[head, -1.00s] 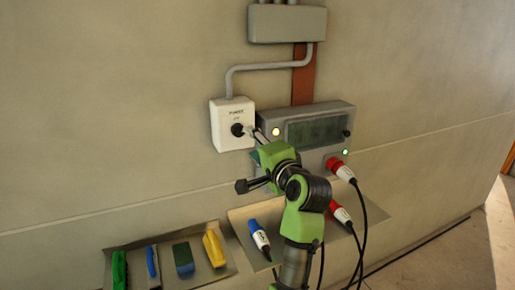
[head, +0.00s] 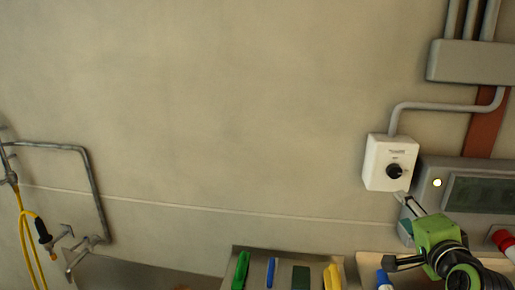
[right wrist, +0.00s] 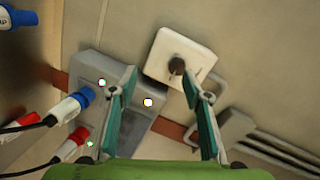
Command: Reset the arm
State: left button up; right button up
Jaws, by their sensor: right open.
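My right gripper (head: 402,197) is at the right of the head view, just below the white power switch box (head: 388,163) with its black knob (head: 394,171). In the right wrist view my right gripper (right wrist: 160,82) shows two teal-padded fingers spread apart with nothing between them. The white box (right wrist: 180,58) and its dark knob (right wrist: 176,66) lie beyond the fingertips there, and I see no clear contact. Part of the right arm is cut off at the lower right of the head view. My left gripper is in neither view.
A grey panel (head: 440,172) with a lit lamp and dark screen adjoins the switch box. A red plug (head: 503,242) is at the right edge. A shelf below holds several coloured tools (head: 300,277). A yellow hose (head: 28,240) hangs at left. The middle wall is bare.

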jog(key=s+a+f+n+g+y, duration=0.1)
jog(key=s+a+f+n+g, duration=0.3)
jog(key=f, duration=0.7)
jog(key=s+a+f+n+g+y, duration=0.2)
jog(key=s+a+f+n, duration=0.4)
jog(key=f, duration=0.5)
jog(key=s+a+f+n+g, duration=0.35)
jog(key=s+f, duration=0.35)
jog(key=s, duration=0.3)
jog(key=s+a+f+n+g, duration=0.3)
jog(key=s+a+f+n, duration=0.15)
jog(key=s+f, duration=0.4)
jog(key=s+f+g+b, duration=0.1)
jog(key=s+f+b, duration=0.1)
jog(key=f, duration=1.2)
jog(key=s+f+b, duration=0.1)
jog(key=f+b, duration=0.1)
jog(key=f, duration=1.2)
jog(key=s+d+f+n+g+b, duration=0.1)
jog(key=s+d+f+b, duration=0.2)
jog(key=s+f, duration=1.4)
notch_tip(320, 180, down, 3)
jog(key=shift+s+d+f+b, duration=0.15)
jog(key=shift+s+b, duration=0.05)
jog(key=shift+b, duration=0.1)
